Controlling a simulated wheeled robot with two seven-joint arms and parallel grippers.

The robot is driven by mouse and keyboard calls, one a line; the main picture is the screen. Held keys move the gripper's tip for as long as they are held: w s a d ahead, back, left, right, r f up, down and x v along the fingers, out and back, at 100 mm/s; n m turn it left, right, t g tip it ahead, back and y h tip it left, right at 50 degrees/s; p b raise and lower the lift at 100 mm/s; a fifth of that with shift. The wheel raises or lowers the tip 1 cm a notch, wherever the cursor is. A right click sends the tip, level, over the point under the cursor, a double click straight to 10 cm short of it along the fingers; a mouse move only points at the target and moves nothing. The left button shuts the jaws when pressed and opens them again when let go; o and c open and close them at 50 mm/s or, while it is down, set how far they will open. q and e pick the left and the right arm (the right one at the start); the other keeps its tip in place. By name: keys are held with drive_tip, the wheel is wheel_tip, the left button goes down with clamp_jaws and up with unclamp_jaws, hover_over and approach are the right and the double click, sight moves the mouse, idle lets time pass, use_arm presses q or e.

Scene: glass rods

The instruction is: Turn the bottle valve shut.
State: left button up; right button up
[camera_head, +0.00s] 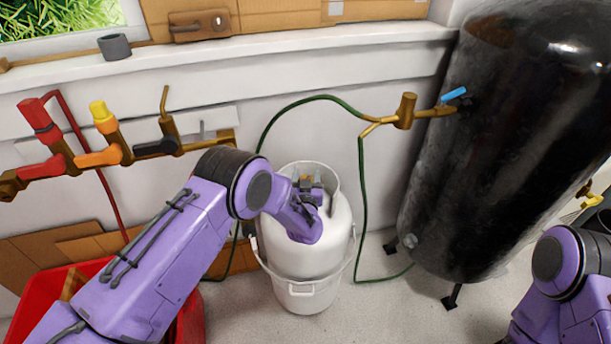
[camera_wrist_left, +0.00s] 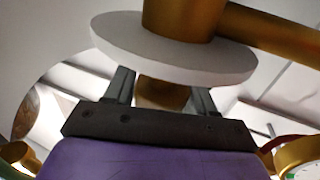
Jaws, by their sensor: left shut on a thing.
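The white gas bottle (camera_head: 315,235) stands on the floor in the middle of the head view, with a white collar round its top. My left gripper (camera_head: 308,183) is down inside the collar at the bottle's top. In the left wrist view its two fingers (camera_wrist_left: 163,92) are shut on a small brass piece (camera_wrist_left: 165,97) of the bottle valve. A pale disc (camera_wrist_left: 170,55) and a thicker brass body (camera_wrist_left: 185,18) lie just beyond it. In the head view the gripper and arm mostly hide the valve. My right gripper is out of view; only its arm shows at lower right.
A green hose (camera_head: 362,190) loops beside the bottle to a brass fitting (camera_head: 405,110) on the large black tank (camera_head: 500,150). A pipe with coloured valves (camera_head: 115,153) runs along the left wall. A red bin (camera_head: 30,300) stands at lower left. Some floor right of the bottle is clear.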

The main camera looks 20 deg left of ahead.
use_arm(q)
drive_tip(key=m+h, duration=0.1)
drive_tip(key=h, duration=0.1)
drive_tip(key=m+h+b, duration=0.1)
drive_tip(key=h, duration=0.1)
drive_tip(key=m+h, duration=0.2)
drive_tip(key=shift+d+f+t, duration=0.1)
drive_tip(key=shift+d+t, duration=0.2)
drive_tip(key=shift+d+m+g+h+b, duration=0.15)
drive_tip(key=shift+m+g+h+b, duration=0.3)
drive_tip(key=shift+m+h, duration=0.75)
drive_tip(key=shift+d+m+g+h+b, duration=0.2)
drive_tip(key=shift+m+h+b, duration=0.45)
drive_tip(key=shift+h, duration=1.05)
drive_tip(key=o, duration=1)
drive_tip(key=shift+c, duration=0.2)
drive_tip(key=shift+s, duration=0.1)
drive_tip(key=v, duration=1)
drive_tip(key=shift+s+a+b, duration=0.15)
drive_tip(key=shift+b, duration=0.25)
